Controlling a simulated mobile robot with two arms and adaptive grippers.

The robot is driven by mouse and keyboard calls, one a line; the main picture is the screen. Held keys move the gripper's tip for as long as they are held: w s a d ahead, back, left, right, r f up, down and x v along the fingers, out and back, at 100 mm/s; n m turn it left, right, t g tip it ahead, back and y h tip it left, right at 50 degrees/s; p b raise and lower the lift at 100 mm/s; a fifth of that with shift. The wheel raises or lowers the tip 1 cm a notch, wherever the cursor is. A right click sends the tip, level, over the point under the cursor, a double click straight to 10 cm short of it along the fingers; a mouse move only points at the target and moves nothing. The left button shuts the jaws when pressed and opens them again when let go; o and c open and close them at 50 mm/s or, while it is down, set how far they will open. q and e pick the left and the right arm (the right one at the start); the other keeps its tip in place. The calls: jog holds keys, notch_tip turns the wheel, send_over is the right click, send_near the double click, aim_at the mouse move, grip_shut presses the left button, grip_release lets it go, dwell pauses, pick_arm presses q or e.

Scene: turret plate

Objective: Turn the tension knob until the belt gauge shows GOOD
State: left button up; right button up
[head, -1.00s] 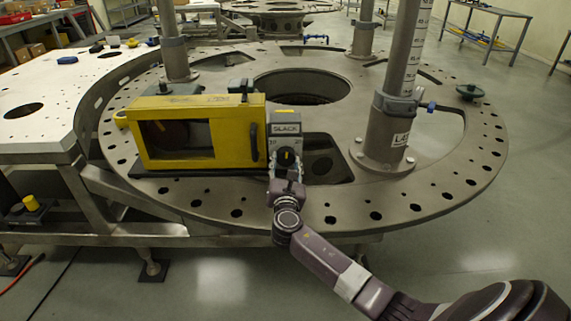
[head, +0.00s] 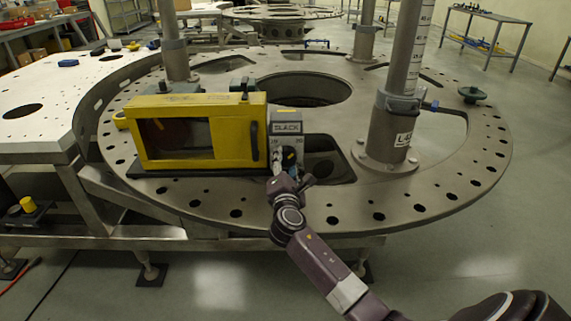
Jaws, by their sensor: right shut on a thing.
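The belt gauge (head: 286,128) is a display on a grey box at the right end of a yellow housing, and it reads SLACK. The dark tension knob (head: 289,155) is on the box's front face below the gauge, partly hidden by my gripper. My right gripper (head: 284,160) reaches up to it from below, rolled to one side, with its fingers shut on the knob. My left gripper is not in view.
The yellow housing (head: 190,106) with a dark window stands directly left of the knob. All sits on the round turret plate (head: 335,208) with holes and a large central opening. A thick post labelled L4 (head: 385,140) stands to the right.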

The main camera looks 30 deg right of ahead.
dwell(0.5)
jog(key=o, duration=1.2)
jog(key=shift+c, duration=0.2)
jog(key=shift+s, duration=0.1)
jog(key=v, duration=1.2)
jog(key=shift+f, duration=0.1)
